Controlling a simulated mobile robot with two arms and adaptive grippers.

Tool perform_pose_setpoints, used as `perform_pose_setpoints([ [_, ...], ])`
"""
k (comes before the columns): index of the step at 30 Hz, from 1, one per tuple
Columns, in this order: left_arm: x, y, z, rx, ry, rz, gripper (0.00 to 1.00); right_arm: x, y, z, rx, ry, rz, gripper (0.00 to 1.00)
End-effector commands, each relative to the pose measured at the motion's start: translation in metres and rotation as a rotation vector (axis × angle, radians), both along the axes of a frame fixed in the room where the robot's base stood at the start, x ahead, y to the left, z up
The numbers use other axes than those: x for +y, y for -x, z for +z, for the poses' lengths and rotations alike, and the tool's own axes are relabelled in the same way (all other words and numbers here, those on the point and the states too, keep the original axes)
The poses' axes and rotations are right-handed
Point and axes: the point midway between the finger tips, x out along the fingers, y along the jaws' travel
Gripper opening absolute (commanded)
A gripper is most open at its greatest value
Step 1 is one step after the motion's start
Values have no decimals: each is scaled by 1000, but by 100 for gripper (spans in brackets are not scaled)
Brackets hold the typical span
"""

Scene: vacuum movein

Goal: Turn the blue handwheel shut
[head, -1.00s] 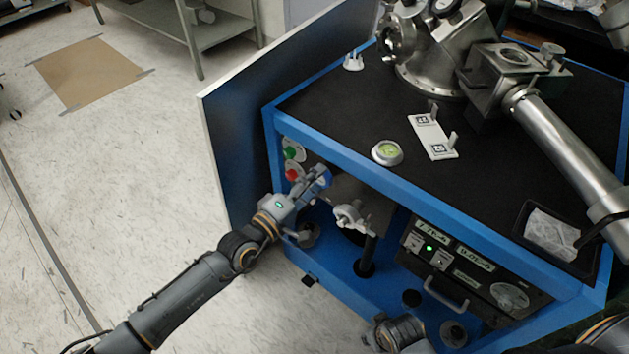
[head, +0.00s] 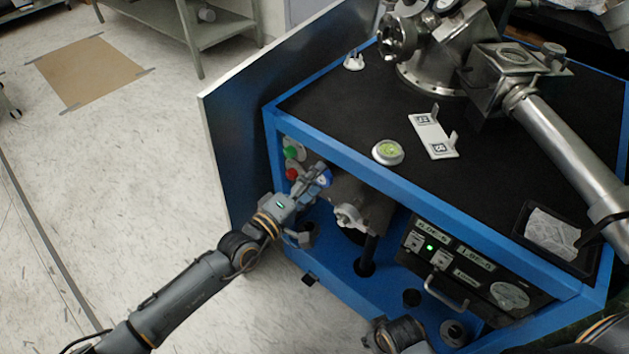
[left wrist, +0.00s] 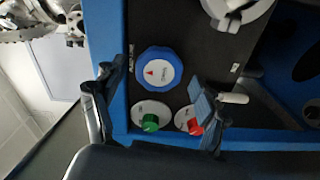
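The blue handwheel (left wrist: 158,73) is a round lobed knob with a white centre and a small red triangle mark, on the dark front panel. In the head view, its blue edge (head: 326,178) shows beside my left gripper's upper finger, which partly covers it. My left gripper (head: 311,204) is in front of the panel. In the left wrist view, the left gripper (left wrist: 155,108) is open, with one finger on either side of the handwheel's lower part. No clear grip on the wheel shows.
A green button (left wrist: 150,122) and a red button (left wrist: 194,120) sit just below the wheel in the wrist view. A metal fitting (head: 350,217) stands right of my left gripper. The blue cabinet frame (head: 340,160) runs above. Open floor (head: 120,150) lies left.

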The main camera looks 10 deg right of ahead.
Motion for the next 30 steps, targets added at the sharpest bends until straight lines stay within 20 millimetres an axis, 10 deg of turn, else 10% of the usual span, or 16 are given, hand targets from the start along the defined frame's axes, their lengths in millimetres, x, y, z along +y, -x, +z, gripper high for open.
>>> perform_pose_setpoints([
  [30,95,74,0,0,0,0,73,0,-3,1,-4,0,0,30],
])
